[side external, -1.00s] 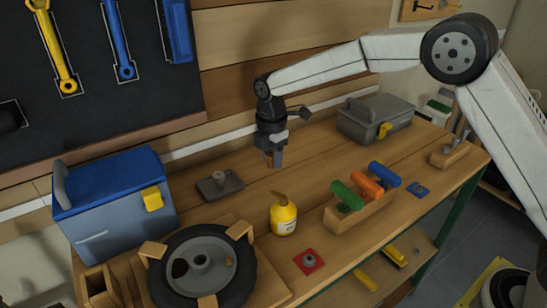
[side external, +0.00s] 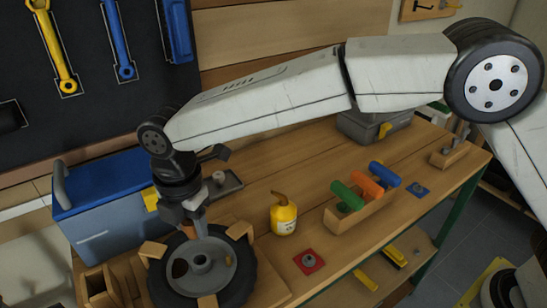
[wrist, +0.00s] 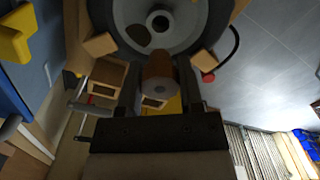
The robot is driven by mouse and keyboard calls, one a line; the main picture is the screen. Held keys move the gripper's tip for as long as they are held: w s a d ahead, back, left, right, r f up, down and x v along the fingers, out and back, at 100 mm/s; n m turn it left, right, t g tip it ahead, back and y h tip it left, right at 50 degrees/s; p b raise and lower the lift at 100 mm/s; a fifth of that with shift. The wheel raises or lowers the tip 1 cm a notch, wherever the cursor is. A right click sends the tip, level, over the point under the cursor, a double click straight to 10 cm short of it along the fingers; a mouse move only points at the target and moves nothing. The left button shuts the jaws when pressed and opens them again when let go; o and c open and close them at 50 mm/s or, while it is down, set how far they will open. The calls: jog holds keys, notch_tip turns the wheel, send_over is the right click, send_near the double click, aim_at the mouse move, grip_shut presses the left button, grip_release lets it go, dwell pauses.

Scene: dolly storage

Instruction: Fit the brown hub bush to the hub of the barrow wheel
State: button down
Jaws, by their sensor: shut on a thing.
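The barrow wheel (side external: 241,274) lies flat on the bench at the front left, with a black tyre and a grey disc. Its hub (side external: 201,262) stands up at the centre, and the hub's dark bore shows in the wrist view (wrist: 160,20). My gripper (side external: 194,224) is over the far edge of the wheel, shut on the brown hub bush. The bush (wrist: 158,70) is a brown cylinder between the two fingers in the wrist view. It appears apart from the hub. In the side view the fingers and arm hide most of the bush.
Wooden blocks (side external: 239,230) surround the wheel. A blue toolbox (side external: 105,205) stands behind left, close to my gripper. A grey plate with a post (side external: 228,184), a yellow oil bottle (side external: 284,215) and a screwdriver rack (side external: 360,213) are to the right.

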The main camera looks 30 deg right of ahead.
aim_at(199, 254)
jog(key=shift+f, duration=0.15)
dwell(0.4)
jog(key=shift+f, duration=2.65)
jog(key=shift+s+f, duration=0.1)
jog(key=shift+f, duration=1.25)
jog(key=shift+r, duration=0.25)
jog(key=shift+r, duration=0.45)
jog(key=shift+f, duration=0.45)
